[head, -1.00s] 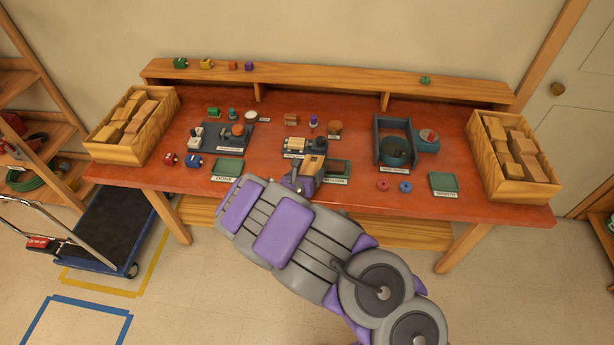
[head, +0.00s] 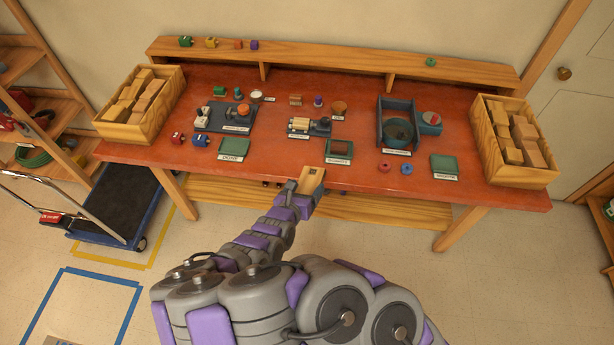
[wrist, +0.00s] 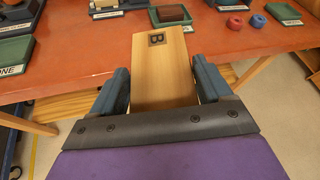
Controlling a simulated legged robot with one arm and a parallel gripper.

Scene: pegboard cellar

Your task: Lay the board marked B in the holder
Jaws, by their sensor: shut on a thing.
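The board marked B (head: 311,176) is a pale wooden plank held between the fingers of my gripper (head: 304,190), at the front edge of the red table. In the wrist view the board (wrist: 165,80) points away from me, with its dark B mark near the far end. My gripper (wrist: 160,68) is shut on its sides. A dark fixture with a pale roller-like piece (head: 300,125) stands at the table's middle, beyond the board. A blue-grey U-shaped frame (head: 381,125) stands to the right. I cannot tell which one is the holder.
A green tray (head: 234,147) lies left, a tray with a brown block (head: 340,150) at centre, another green tray (head: 445,165) right. Wooden crates of blocks stand at the left (head: 172,105) and right (head: 481,125) ends. Red and blue rings (head: 407,169) lie near the front.

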